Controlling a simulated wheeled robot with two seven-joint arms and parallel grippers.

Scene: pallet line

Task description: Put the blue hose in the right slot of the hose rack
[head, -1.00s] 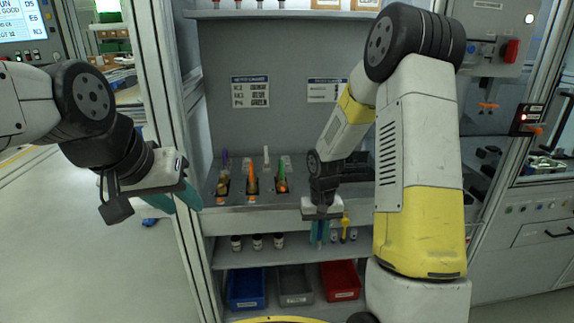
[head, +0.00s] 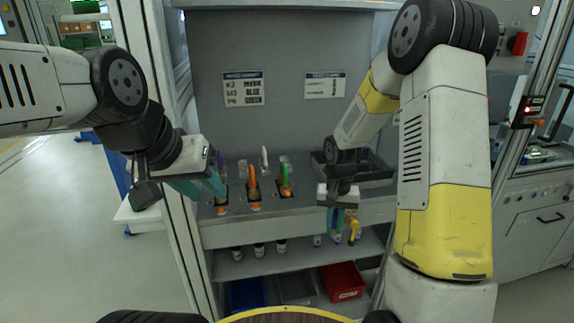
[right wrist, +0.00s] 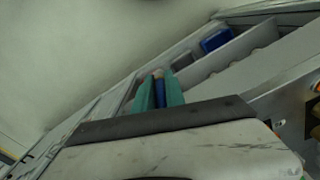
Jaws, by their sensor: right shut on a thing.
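My right gripper (head: 337,222) is low in front of the ledge, right of the slots, fingers pointing down. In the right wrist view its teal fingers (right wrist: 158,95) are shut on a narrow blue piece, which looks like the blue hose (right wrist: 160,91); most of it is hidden. What looks like the hose rack (head: 238,214) has three dark slots along the ledge. Purple shows at the left slot, an orange hose (head: 252,178) stands in the middle one, and a green hose (head: 286,176) in the right one. My left gripper (head: 203,188) looks open and empty, beside the left slot.
A dark tray (head: 375,172) lies on the ledge behind my right gripper. A yellow piece (head: 354,231) hangs just right of it. Small dark bottles (head: 259,249) stand on the shelf below. A red bin (head: 343,281) is lower down. A frame post (head: 172,150) stands at left.

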